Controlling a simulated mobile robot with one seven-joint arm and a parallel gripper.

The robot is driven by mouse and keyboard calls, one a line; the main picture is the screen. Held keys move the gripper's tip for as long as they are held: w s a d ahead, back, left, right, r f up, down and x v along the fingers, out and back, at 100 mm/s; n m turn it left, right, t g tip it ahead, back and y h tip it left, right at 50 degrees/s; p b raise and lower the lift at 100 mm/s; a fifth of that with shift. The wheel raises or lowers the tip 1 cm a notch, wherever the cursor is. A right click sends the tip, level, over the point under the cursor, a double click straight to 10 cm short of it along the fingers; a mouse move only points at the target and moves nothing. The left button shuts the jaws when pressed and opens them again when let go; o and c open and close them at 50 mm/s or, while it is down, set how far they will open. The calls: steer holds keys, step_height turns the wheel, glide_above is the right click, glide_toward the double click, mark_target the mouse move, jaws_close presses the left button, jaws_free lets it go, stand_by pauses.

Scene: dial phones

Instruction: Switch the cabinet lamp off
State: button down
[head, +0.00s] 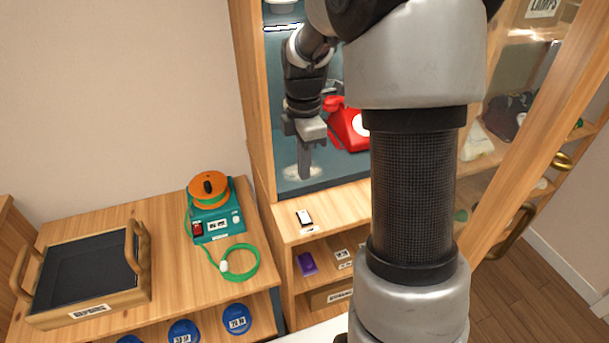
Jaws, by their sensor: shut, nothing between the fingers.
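The cabinet (254,100) is wooden with a blue-grey inside, and its glass door (540,150) stands open at the right. A bright strip (282,27) shows near its top; I cannot tell for sure that it is the lamp. A small black and white switch (304,217) is on the wooden ledge at the cabinet's front, with a small label below it. Which way it is set is too small to tell. My gripper (304,174) is shut and empty, pointing down, above the switch in the picture and apart from it. My arm hides much of the cabinet's middle.
A red dial phone (347,128) sits in the cabinet behind my gripper. Left is a wooden table (170,262) with a black-bottomed tray (85,270) and a teal device (215,222) with an orange reel and green cable. A purple item (307,263) lies on the shelf below the ledge.

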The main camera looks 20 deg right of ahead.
steer(key=shift+r, duration=0.15)
steer(key=shift+s+d, duration=0.15)
steer(key=shift+s, duration=0.4)
stand_by(0.4)
step_height(320, 180, down, 8)
steer(key=shift+f+b, duration=0.2)
steer(key=shift+b, duration=0.8)
steer(key=shift+r, duration=0.35)
steer(key=shift+w+r+p, duration=0.15)
steer(key=shift+w+p, duration=0.45)
steer(key=shift+w, duration=0.15)
